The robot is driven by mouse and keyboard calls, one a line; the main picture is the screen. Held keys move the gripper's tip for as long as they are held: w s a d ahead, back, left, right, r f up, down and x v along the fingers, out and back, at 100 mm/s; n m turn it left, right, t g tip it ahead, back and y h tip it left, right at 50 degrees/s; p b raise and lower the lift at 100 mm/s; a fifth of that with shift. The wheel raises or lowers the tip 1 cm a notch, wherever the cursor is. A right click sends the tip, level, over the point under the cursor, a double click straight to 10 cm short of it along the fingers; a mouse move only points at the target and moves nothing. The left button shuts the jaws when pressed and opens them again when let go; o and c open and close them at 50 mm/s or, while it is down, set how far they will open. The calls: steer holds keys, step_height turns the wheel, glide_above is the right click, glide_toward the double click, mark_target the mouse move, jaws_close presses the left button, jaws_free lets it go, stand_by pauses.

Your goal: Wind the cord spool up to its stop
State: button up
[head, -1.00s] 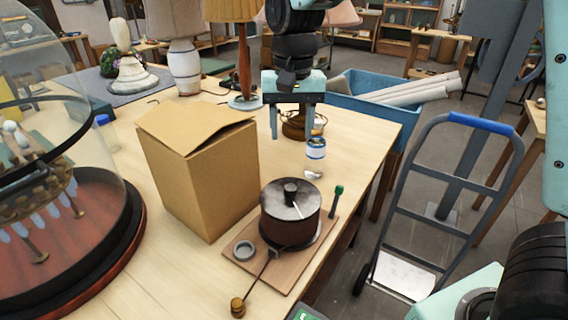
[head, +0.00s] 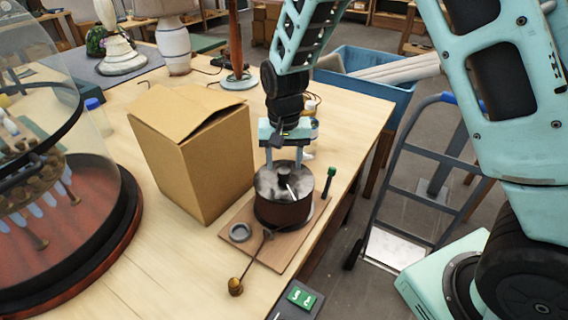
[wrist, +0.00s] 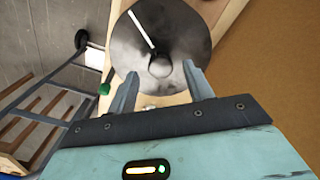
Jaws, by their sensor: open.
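The cord spool (head: 283,207) is a dark brown drum with a grey metal top, a white line on that top and a central knob (head: 284,180). It stands on a wooden board near the table's right edge. In the wrist view the spool's top (wrist: 185,25) and the knob (wrist: 160,65) lie just beyond my fingertips. My gripper (head: 283,160) is open above the back part of the spool, pointing down. Its two fingers (wrist: 160,88) are spread with nothing between them. A cord or rod runs from the spool to a brass-coloured end piece (head: 236,287) at the front.
The wooden board (head: 290,240) also bears a small grey ring dish (head: 240,232) and a green-topped peg (head: 329,182). A cardboard box (head: 195,155) stands close on the left. A glass dome (head: 60,150) is farther left. A hand truck (head: 430,180) stands off the right edge.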

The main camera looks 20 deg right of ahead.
mark_target(284, 189)
steer(key=shift+f, duration=1.3)
jaws_close()
steer(key=m+p, duration=0.2)
steer(key=m, duration=0.2)
steer(key=shift+r+m, duration=0.15)
steer(key=shift+m, duration=0.15)
steer(key=shift+w+m+p, duration=0.1)
steer(key=shift+m+p, duration=1)
steer(key=shift+m, duration=1.2)
